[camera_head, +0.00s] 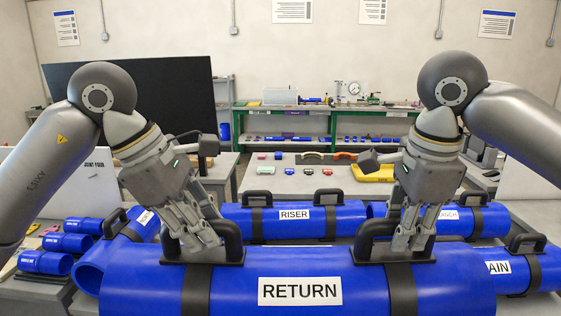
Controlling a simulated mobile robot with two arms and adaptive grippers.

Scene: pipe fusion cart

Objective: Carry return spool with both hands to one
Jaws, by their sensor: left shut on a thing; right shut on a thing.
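The return spool (330,270) is a large blue pipe with a white RETURN label, lying crosswise at the front of the view. It has two black bands, each with a black handle on top. My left gripper (200,243) is shut on the spool's left handle (233,243). My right gripper (407,240) is shut on the spool's right handle (367,240). The fingers partly hide both handles. I cannot tell whether the spool rests on something, as its underside is out of view.
A blue RISER spool (275,220) lies just behind. Another labelled blue spool (520,268) is at the right, and one (120,240) is at the left beside short blue pipe pieces (45,262). A table with small tools (270,178) stands beyond.

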